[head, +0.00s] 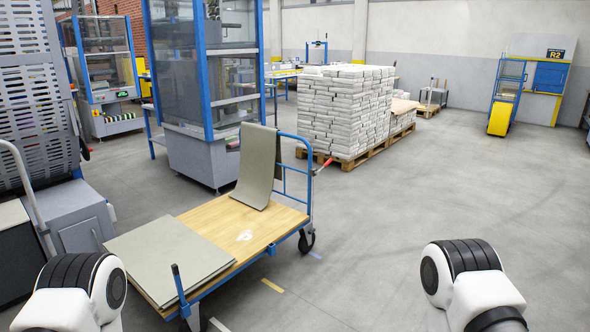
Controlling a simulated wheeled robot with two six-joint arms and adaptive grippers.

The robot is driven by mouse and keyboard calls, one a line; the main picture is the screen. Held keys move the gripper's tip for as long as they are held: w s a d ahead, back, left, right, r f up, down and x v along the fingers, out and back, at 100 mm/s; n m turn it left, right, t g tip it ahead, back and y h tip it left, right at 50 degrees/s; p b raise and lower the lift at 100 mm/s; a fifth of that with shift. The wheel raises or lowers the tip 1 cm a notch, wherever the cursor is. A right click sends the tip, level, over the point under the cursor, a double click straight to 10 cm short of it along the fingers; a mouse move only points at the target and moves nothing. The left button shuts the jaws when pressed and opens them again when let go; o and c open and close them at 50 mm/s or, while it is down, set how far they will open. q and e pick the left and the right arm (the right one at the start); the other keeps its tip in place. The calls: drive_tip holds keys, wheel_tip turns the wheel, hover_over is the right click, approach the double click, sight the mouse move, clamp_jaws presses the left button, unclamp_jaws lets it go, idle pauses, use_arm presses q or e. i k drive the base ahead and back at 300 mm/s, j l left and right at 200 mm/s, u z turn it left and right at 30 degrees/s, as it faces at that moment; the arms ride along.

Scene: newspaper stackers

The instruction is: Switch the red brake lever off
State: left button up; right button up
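The red brake lever (324,166) is on the right side of the blue push handle (310,150) of a flatbed cart. It is small in the head view and slants up and to the right, out from the frame. The cart has a wooden deck (238,220) and blue rails and stands left of centre. Only white and black links of my two arms show, at the bottom left and bottom right. Neither of my grippers is in view. Nothing of mine touches the lever or the cart.
Grey sheets (168,250) lie on the deck's near end, and another sheet (258,165) drapes at its far end. A pallet of stacked paper bundles (345,110) stands behind the lever. A glass-sided machine (205,80) stands behind the cart. The floor right of the cart is clear.

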sight(329, 160)
drive_tip(key=i+z, duration=0.15)
drive_tip(key=i, duration=0.6)
drive_tip(key=i+j+z, duration=0.15)
drive_tip(key=i, duration=0.65)
drive_tip(key=i+j+z, duration=0.15)
drive_tip(key=i, duration=0.6)
drive_tip(key=i+l+z, duration=0.15)
drive_tip(key=i, duration=0.65)
drive_tip(key=i+z, duration=0.15)
drive_tip(key=i, duration=0.65)
drive_tip(key=l, duration=0.1)
